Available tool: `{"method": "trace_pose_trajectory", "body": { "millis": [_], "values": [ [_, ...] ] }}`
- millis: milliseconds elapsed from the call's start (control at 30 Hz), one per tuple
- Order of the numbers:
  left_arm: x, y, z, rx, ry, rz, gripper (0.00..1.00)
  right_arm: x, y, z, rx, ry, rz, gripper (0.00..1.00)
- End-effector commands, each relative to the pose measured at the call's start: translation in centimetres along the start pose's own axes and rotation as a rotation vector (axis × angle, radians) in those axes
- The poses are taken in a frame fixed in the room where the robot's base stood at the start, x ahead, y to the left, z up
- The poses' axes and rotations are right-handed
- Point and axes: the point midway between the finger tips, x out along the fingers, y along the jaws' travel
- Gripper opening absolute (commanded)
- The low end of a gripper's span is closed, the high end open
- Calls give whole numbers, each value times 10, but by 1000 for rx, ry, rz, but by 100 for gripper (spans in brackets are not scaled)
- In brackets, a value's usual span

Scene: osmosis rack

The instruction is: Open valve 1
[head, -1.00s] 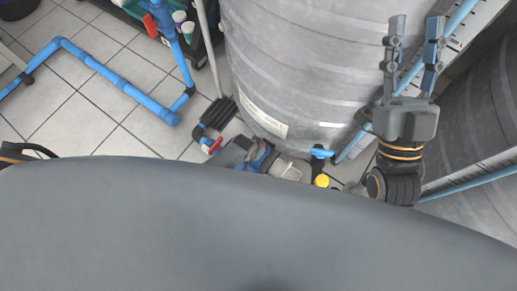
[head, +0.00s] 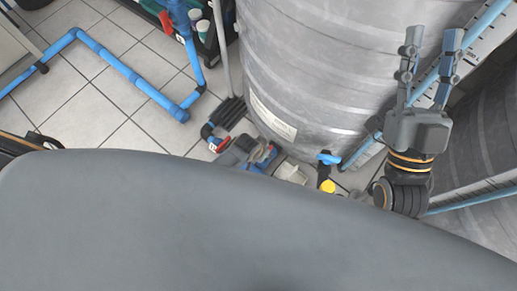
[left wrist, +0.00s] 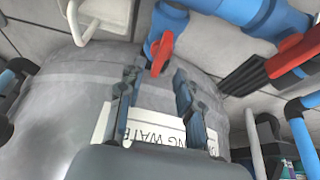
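In the left wrist view a red valve handle (left wrist: 161,54) hangs from blue pipework, just beyond and between the fingertips of my left gripper (left wrist: 156,80). The fingers are spread and nothing shows between them; contact with the handle cannot be told. A second red handle (left wrist: 295,54) is at the right. Which one is valve 1 is not marked. In the head view red handles show on the upright blue pipe (head: 166,22) and low by the tank (head: 217,145). My right gripper (head: 431,40) is open and empty in front of the tank.
A large grey tank (head: 335,70) with a white label (head: 272,118) fills the middle. Blue floor pipes (head: 125,72) run across the tiles at left. A dark crate with bottles (head: 205,25) stands at the back.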

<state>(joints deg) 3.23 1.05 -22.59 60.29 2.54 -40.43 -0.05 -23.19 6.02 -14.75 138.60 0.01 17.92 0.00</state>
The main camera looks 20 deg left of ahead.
Motion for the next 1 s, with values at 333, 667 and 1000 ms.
{"method": "trace_pose_trajectory", "body": {
  "millis": [333, 667, 1000],
  "values": [
    [-51, 0, 1, 0, 1, -1, 35, 0, 0, 0, 0, 0, 0, 40],
    [-75, 0, 1, -1, -2, 0, 35, 0, 0, 0, 0, 0, 0, 40],
    [-76, 0, 1, -1, -2, 0, 35, 0, 0, 0, 0, 0, 0, 40]
  ]
}}
